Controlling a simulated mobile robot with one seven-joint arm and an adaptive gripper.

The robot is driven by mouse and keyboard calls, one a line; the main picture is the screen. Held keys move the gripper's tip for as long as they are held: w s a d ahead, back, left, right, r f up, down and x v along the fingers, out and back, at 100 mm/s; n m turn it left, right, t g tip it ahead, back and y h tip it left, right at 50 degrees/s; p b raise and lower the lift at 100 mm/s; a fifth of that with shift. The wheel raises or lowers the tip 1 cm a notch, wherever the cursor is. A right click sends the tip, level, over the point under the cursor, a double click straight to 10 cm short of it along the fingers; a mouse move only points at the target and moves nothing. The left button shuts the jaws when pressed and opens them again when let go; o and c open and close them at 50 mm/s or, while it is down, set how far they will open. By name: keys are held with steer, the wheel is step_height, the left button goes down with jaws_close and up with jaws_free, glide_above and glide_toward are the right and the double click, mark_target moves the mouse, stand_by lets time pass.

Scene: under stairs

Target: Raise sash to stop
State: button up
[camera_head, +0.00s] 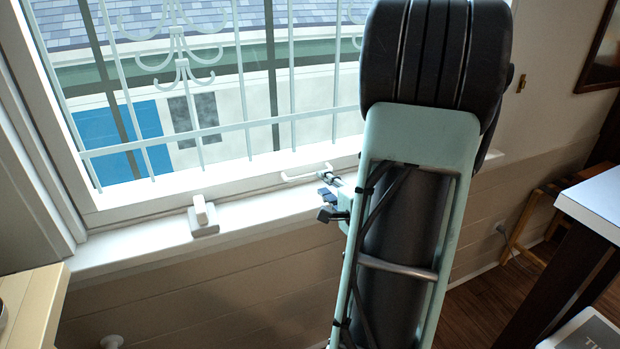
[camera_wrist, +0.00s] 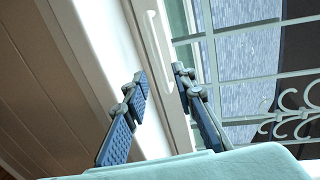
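The white window sash (camera_head: 240,186) appears lowered, its bottom rail just above the sill. A slim white bar handle (camera_head: 300,175) is fixed on this rail; it also shows in the wrist view (camera_wrist: 159,45). My gripper (camera_head: 325,187) is close to the right end of the handle in the head view. In the wrist view my gripper (camera_wrist: 160,76) has its two blue-padded fingers spread, with the handle ahead of and between the fingertips. Nothing is held. Whether a finger touches the handle or rail cannot be told. My arm hides the window's right part.
A small white block (camera_head: 203,214) stands on the sill (camera_head: 130,249) left of the handle. A white scrolled grille (camera_head: 180,60) is behind the glass. A light wooden surface (camera_head: 35,305) is at lower left, a white-topped table (camera_head: 600,198) at right.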

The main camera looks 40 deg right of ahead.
mark_target(314, 175)
steer(key=b+x, duration=0.1)
steer(key=x, duration=0.7)
steer(key=shift+w+f, duration=0.1)
jaws_close()
